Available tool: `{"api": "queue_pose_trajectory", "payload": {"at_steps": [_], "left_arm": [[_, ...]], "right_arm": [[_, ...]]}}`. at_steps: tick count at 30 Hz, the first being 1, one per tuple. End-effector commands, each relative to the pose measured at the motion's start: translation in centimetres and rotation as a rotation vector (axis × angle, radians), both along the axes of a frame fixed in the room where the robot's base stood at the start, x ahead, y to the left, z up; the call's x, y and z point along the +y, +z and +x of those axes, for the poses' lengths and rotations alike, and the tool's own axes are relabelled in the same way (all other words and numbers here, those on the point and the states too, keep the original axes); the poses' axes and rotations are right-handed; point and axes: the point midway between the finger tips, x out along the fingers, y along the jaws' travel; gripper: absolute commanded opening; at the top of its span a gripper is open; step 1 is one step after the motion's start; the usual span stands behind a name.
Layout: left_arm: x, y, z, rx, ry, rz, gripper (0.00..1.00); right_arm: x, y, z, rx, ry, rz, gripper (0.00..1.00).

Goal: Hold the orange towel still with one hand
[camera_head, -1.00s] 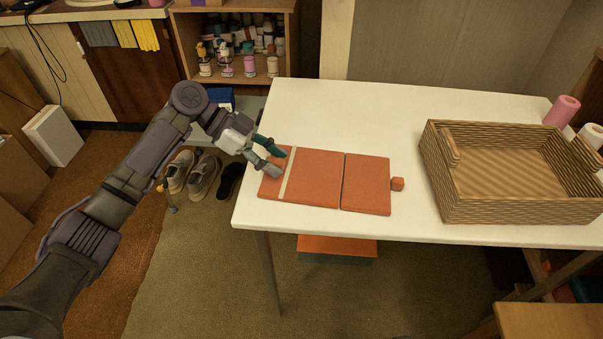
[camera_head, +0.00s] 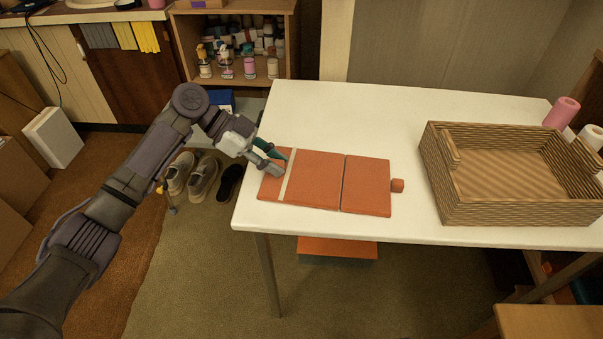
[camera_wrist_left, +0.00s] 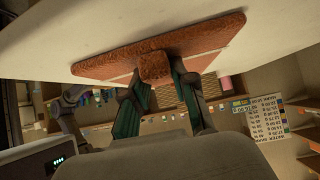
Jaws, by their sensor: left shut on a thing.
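The orange towel (camera_head: 315,180) lies flat on the white table, with a pale stripe near its left end and a dark line across it right of the middle. A small orange tab sticks out at its right end. My right gripper is in neither view.
A wicker basket (camera_head: 435,182) stands on the table (camera_head: 390,108) to the right, apart from the towel. Pink and white rolls (camera_head: 562,112) are behind it. Shoes (camera_head: 202,178) sit on the floor left of the table. The table behind the towel is clear.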

Motion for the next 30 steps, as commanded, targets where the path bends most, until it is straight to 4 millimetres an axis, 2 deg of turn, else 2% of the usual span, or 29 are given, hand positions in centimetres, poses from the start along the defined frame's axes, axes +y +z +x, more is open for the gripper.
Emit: {"api": "queue_pose_trajectory", "payload": {"at_steps": [30], "left_arm": [[0.03,-0.52,-0.07,0.004,0.0,0.004,0.0]], "right_arm": [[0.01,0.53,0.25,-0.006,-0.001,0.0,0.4]]}}
